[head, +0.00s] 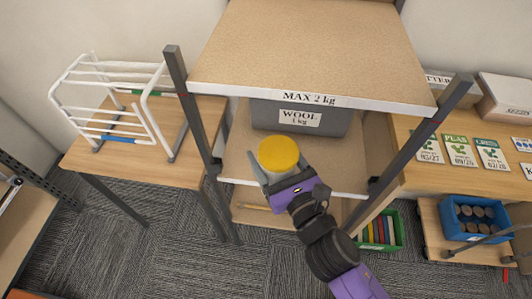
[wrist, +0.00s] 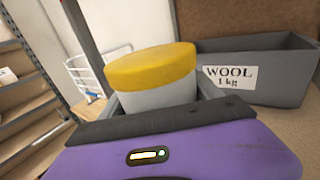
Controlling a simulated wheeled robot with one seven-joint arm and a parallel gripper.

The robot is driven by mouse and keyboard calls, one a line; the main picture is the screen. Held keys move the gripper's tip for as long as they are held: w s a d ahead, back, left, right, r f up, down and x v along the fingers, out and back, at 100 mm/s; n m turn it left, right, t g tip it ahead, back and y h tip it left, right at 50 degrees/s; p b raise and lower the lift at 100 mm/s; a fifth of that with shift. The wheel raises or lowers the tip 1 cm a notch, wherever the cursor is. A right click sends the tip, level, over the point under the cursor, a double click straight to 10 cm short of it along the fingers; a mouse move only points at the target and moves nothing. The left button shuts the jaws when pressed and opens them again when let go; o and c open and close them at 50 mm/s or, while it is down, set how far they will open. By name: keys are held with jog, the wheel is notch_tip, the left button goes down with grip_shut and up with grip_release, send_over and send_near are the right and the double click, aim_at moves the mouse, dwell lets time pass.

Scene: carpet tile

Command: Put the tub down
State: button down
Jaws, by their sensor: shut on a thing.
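The tub has a yellow lid (head: 278,153) and a pale grey-white body. In the head view it is seen from above, in front of the middle shelf (head: 345,178) of the rack. In the wrist view the tub (wrist: 155,96) is upright between the fingers, lid on top. My gripper (head: 275,172) is shut on the tub's body. The tub's underside is hidden, so I cannot tell whether it touches the shelf. A grey bin labelled WOOL 1 kg (head: 300,118) stands behind it on that shelf and also shows in the wrist view (wrist: 270,75).
The top shelf (head: 310,45), marked MAX 2 kg, overhangs the middle shelf. Rack posts (head: 190,105) stand on both sides. A white wire rack (head: 115,100) is on the left table. Seed packets (head: 458,150) lie on the right table. The middle shelf's right front looks clear.

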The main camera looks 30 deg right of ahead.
jog(key=w+f, duration=0.3)
jog(key=w, duration=1.3)
jog(key=shift+d, duration=0.3)
